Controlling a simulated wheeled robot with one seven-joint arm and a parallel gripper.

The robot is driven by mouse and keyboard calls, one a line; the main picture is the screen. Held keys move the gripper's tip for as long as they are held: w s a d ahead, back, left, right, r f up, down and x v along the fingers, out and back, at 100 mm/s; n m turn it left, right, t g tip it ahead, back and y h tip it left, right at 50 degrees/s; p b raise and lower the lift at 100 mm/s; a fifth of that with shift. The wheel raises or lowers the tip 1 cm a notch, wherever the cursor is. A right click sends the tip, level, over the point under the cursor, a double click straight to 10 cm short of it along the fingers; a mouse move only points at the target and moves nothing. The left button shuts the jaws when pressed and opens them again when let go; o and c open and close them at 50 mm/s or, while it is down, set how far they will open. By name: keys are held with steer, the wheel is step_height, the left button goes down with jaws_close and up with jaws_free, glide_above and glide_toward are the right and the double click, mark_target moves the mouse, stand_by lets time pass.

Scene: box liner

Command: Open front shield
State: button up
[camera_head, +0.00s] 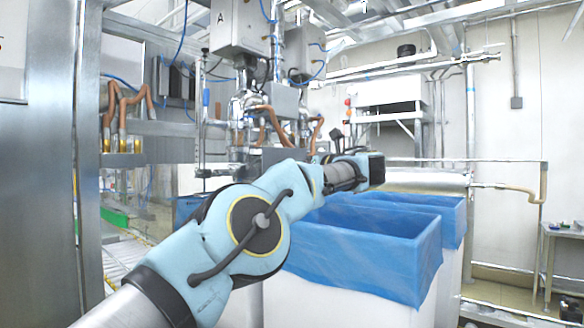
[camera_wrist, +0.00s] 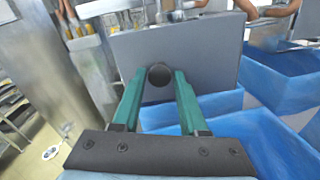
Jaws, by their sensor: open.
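The front shield is a flat grey panel (camera_wrist: 215,55) standing upright across the middle of the wrist view. A dark round knob (camera_wrist: 159,75) sticks out from its face. My gripper (camera_wrist: 160,82) has two green fingers that are open, one on each side of the knob. The fingertips are close to the panel; I cannot tell whether they touch the knob. In the head view, my arm reaches toward the filling machine (camera_head: 250,110) and hides most of the shield. My fingers cannot be made out there.
Bins with blue liners (camera_head: 360,250) stand to the right of my arm, and their blue liners (camera_wrist: 240,125) also show below the panel in the wrist view. A metal column (camera_head: 85,150) stands on the left. Copper-coloured hoses (camera_head: 275,125) hang near the machine.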

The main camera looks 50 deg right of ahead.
steer(key=o, duration=0.3)
steer(key=s+b, duration=0.1)
steer(key=s, duration=0.2)
steer(key=s+a+b, duration=0.1)
steer(key=s, duration=0.3)
steer(key=s+b, duration=0.1)
steer(key=s, duration=0.2)
steer(key=shift+s+a, duration=0.3)
steer(key=shift+s, duration=0.05)
